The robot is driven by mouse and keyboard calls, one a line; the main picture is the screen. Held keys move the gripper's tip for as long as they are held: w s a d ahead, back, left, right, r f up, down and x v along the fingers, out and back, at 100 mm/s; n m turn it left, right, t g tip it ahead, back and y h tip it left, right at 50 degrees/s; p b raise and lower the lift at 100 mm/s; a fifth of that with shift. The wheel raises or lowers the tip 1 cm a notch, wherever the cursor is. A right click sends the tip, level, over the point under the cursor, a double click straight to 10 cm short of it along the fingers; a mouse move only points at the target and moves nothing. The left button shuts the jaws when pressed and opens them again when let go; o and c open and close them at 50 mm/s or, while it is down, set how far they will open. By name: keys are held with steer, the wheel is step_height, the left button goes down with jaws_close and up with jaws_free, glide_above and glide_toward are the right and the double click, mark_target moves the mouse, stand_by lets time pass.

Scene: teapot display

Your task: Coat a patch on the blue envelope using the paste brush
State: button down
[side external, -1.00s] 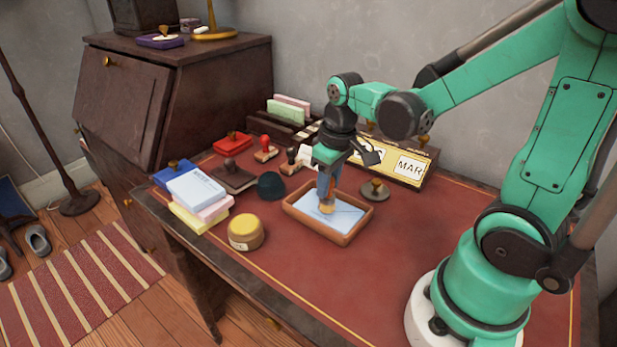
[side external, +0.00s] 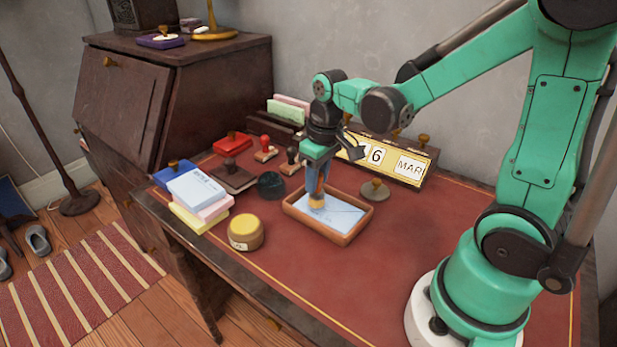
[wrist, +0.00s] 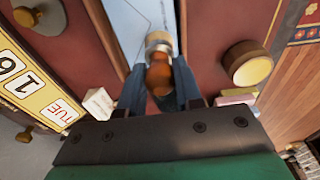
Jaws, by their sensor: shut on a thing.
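The blue envelope (side external: 345,215) lies flat in a shallow brown tray (side external: 318,231) on the red desktop. It also shows as a pale blue strip in the wrist view (wrist: 128,22). My gripper (side external: 315,184) is over the tray's left part, pointing down, and is shut on the paste brush (side external: 317,202). In the wrist view the brush's orange-brown handle (wrist: 158,74) is between the fingers. Its pale head is over the envelope's left part and appears to touch it, though contact is hard to tell. I cannot make out any paste on the envelope.
A round pot with a yellow lid (side external: 245,232) stands left of the tray. Pads and paper blocks (side external: 197,187) are stacked farther left. A dark round object (side external: 270,185), hand stamps and a calendar block (side external: 408,166) stand behind.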

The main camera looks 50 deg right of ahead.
steer(key=shift+w, duration=0.85)
steer(key=shift+w+r, duration=0.1)
steer(key=shift+r, duration=0.2)
steer(key=shift+w+f, duration=0.1)
steer(key=shift+f, duration=0.05)
step_height(320, 180, up, 6)
stand_by(0.4)
